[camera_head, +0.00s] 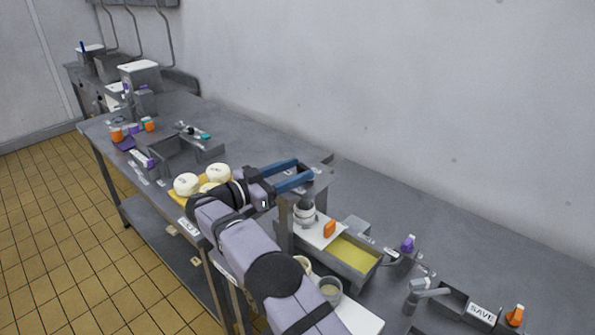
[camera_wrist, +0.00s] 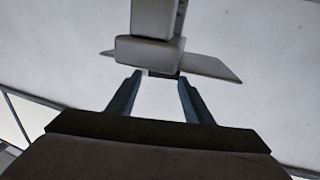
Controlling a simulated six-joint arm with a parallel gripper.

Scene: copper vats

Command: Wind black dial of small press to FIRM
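A grey metal frame (camera_head: 321,183), which looks like the small press, stands on the worktop behind my gripper, with a white round form (camera_head: 305,212) under it. My gripper (camera_head: 304,170) has two blue fingers spread apart with nothing seen between them, near the top of that frame. In the wrist view my gripper (camera_wrist: 159,76) is also open, and a pale grey block (camera_wrist: 150,50) on a post stands just beyond the fingertips.
White rounds (camera_head: 187,184) sit on a yellow board left of my arm. A steel tray (camera_head: 372,277) with yellow content lies right of the frame, with an orange block (camera_head: 329,229) near it. A SAVE label (camera_head: 481,313) is at the lower right. The wall runs behind the worktop.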

